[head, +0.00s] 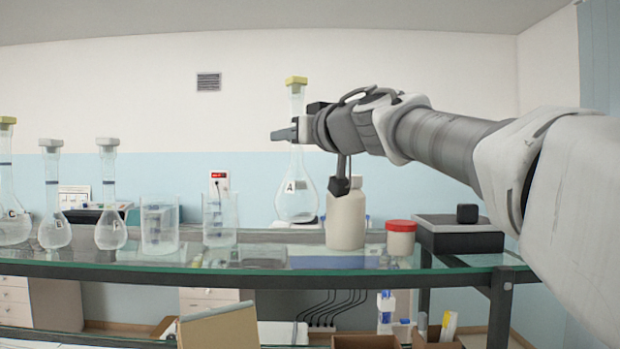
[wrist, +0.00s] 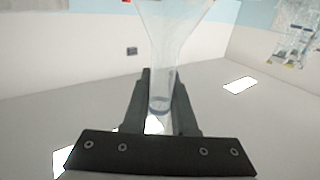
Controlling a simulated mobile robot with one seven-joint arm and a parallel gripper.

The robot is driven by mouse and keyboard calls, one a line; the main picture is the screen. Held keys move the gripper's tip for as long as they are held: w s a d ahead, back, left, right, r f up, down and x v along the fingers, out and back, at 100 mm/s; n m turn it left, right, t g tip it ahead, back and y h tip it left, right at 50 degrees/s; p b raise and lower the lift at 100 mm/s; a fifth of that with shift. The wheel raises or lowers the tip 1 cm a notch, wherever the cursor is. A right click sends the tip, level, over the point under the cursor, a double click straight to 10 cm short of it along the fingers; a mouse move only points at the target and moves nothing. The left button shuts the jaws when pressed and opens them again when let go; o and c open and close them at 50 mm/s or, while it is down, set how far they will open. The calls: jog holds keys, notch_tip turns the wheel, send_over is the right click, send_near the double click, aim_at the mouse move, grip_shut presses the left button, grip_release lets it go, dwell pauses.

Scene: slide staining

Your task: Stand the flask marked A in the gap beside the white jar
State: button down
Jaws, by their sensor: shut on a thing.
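The flask marked A (head: 296,190) is clear glass with a yellow stopper and hangs upright from my gripper (head: 296,133). My gripper is shut on its neck. In the wrist view the fingers (wrist: 160,112) close around the neck, near a blue ring, and the glass widens away above. In the head view the flask's base appears above the glass bench top, left of a cream-white jar (head: 346,220) with a rounded cap. A shorter white jar (head: 401,243) with a red lid stands to its right. My wrist partly overlaps the cream jar's top.
Two clear beakers (head: 160,225) (head: 220,220) stand left of flask A, and several stoppered flasks, including C (head: 14,222), stand farther left. A dark scale-like device (head: 458,236) sits at the right.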

jog(key=shift+f+b, duration=1.85)
jog(key=shift+f, duration=0.85)
jog(key=shift+r, duration=0.1)
jog(key=c, duration=0.7)
grip_release()
jog(key=v, duration=1.2)
jog(key=shift+b, duration=0.4)
jog(key=shift+d, duration=0.1)
